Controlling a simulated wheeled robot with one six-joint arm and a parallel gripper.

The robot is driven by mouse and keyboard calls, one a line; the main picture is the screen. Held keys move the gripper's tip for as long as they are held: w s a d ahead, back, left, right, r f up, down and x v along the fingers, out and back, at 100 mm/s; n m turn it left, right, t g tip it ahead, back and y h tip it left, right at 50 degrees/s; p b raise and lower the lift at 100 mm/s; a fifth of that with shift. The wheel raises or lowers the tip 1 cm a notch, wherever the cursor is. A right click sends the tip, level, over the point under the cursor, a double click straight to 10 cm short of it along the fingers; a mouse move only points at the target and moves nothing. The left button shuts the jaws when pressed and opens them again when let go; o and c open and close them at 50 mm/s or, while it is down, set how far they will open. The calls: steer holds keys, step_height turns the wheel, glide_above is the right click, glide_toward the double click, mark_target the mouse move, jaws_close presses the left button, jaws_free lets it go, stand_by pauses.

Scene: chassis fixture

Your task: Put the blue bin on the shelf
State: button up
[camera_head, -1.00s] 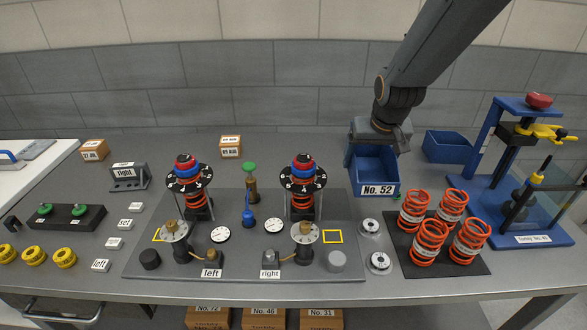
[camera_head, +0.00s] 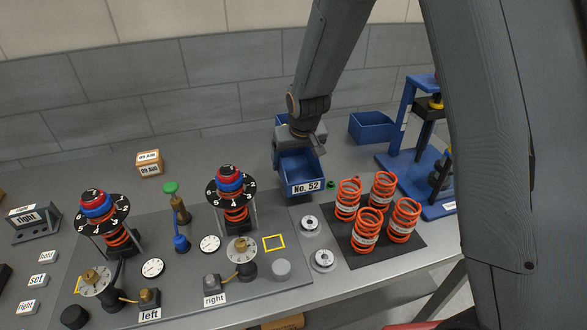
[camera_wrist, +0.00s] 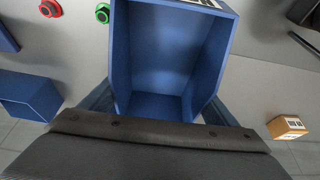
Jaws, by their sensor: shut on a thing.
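The blue bin labelled No. 52 (camera_head: 304,187) is upright and looks empty, at the back of the bench right of the fixture plate. My gripper (camera_head: 299,138) is shut on its rear wall from above and behind. In the wrist view the bin's open inside (camera_wrist: 165,50) fills the middle, just ahead of my gripper (camera_wrist: 155,112). I cannot tell whether the bin's underside touches the bench. A second blue bin (camera_head: 371,128) stands behind to the right; it also shows in the wrist view (camera_wrist: 28,97). I cannot make out a shelf.
Orange springs (camera_head: 369,223) stand on a dark mat right of the bin, with a blue press (camera_head: 412,135) behind. A green nut (camera_wrist: 102,13) and a red nut (camera_wrist: 50,8) lie close by. A small cardboard box (camera_head: 149,163) stands at the back left.

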mark_target(295, 169)
steer(key=shift+f, duration=1.95)
steer(key=shift+f, duration=0.2)
steer(key=o, duration=1.1)
steer(key=shift+r, duration=0.15)
